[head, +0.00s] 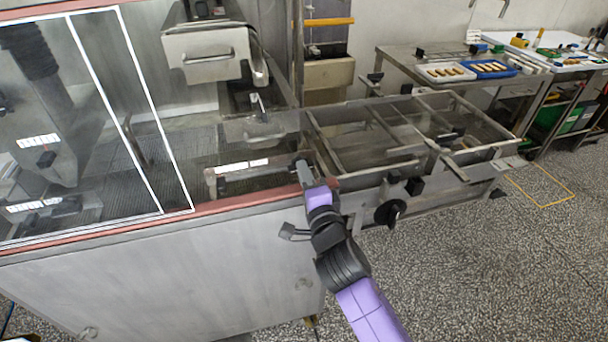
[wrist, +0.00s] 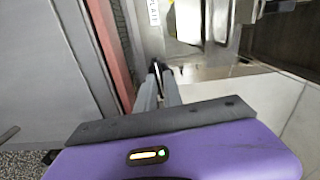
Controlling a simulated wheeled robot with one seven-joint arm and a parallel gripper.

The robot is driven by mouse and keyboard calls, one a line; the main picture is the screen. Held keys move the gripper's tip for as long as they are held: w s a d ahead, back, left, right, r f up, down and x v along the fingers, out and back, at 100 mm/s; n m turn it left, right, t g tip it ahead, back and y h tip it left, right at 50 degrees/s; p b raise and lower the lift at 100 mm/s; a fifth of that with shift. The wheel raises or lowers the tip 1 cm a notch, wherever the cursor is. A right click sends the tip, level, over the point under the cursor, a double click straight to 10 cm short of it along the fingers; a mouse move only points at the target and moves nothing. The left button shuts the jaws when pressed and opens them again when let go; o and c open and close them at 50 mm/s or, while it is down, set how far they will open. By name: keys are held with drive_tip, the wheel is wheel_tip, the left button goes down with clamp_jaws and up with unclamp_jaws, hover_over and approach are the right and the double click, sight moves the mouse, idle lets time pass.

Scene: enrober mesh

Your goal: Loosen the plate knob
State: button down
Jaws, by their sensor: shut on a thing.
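My gripper (head: 303,172) reaches over the red-edged front rail to the right end of the enrober housing. In the wrist view my gripper (wrist: 160,82) has its two grey fingers close together, with a small dark piece, apparently the plate knob (wrist: 157,68), between their tips. The fingers hide most of it, and its turn cannot be read. A white label (wrist: 154,12) reading "PLATE", partly cut off, is on the metal beyond the fingers. In the head view my gripper covers the knob.
The red-edged rail (wrist: 108,45) runs close along the left of my fingers. An open metal frame (head: 420,140) extends to the right, with a black round knob (head: 390,212) below it. A glazed cover (head: 90,120) stands at left. Trays on a table (head: 450,72) are at the back.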

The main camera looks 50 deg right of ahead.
drive_tip(key=n+b, duration=0.2)
drive_tip(key=n, duration=0.2)
drive_tip(key=shift+f, duration=0.2)
drive_tip(key=n+b, duration=0.1)
drive_tip(key=n, duration=0.2)
drive_tip(key=shift+r+n, duration=0.1)
drive_tip(key=shift+n, duration=0.6)
drive_tip(key=shift+n+b, duration=0.3)
drive_tip(key=n, duration=0.4)
drive_tip(key=shift+r, duration=0.1)
drive_tip(key=shift+n, duration=2.2)
